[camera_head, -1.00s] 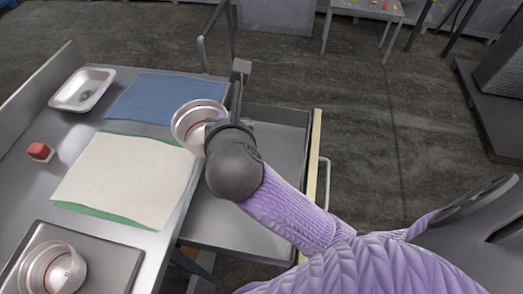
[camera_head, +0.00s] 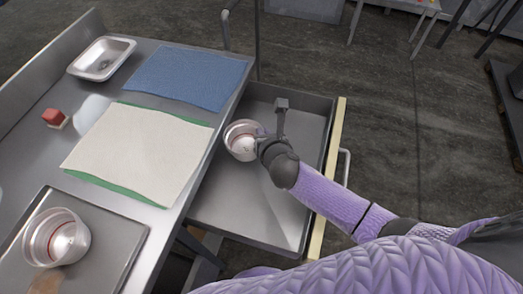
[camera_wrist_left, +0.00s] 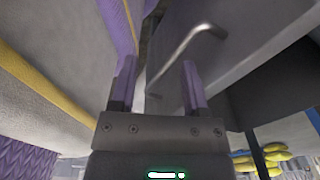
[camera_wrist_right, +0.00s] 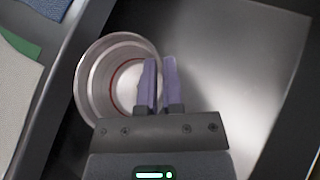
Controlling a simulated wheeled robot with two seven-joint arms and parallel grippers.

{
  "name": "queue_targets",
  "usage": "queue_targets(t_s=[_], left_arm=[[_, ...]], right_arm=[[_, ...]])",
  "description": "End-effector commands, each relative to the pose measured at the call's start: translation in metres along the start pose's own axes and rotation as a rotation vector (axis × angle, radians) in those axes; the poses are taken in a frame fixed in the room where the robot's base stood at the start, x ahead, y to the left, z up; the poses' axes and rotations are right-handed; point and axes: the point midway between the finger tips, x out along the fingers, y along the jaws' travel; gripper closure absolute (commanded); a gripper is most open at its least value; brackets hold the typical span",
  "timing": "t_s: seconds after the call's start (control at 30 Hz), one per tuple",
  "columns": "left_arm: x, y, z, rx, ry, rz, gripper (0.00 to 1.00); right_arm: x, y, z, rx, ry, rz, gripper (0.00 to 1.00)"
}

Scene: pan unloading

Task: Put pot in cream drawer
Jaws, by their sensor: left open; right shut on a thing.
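A silver pot (camera_head: 240,141) with a red ring inside is over the open drawer, near its left side. My right gripper (camera_head: 262,138) is shut on the pot's rim; the right wrist view shows the fingers (camera_wrist_right: 160,84) closed on the pot wall (camera_wrist_right: 92,92). The drawer has a cream front edge (camera_head: 333,150) and a grey metal floor (camera_head: 240,200). Whether the pot touches the floor I cannot tell. My left gripper (camera_wrist_left: 154,88) is open and empty, below a metal handle (camera_wrist_left: 190,45) in the left wrist view, and is out of the head view.
A second silver pot (camera_head: 57,238) stands on a tray (camera_head: 118,232) at the lower left. The drawer floor around the held pot is clear.

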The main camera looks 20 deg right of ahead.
Motion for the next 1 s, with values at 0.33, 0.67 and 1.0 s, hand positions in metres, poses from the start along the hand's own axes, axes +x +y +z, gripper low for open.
queue_targets(t_s=[0.33,0.67,1.0], left_arm=[[0.032,-0.003,0.005,0.005,-0.006,-0.003,0.41],[0.029,-0.003,0.006,0.005,-0.007,-0.002,0.41],[0.029,-0.003,0.007,0.004,-0.008,-0.002,0.41]], right_arm=[[0.025,-0.006,-0.043,0.001,-0.001,0.000,1.00],[0.023,-0.006,-0.040,-0.001,-0.002,0.000,0.79],[0.023,-0.006,-0.040,-0.001,-0.002,0.000,0.57]])
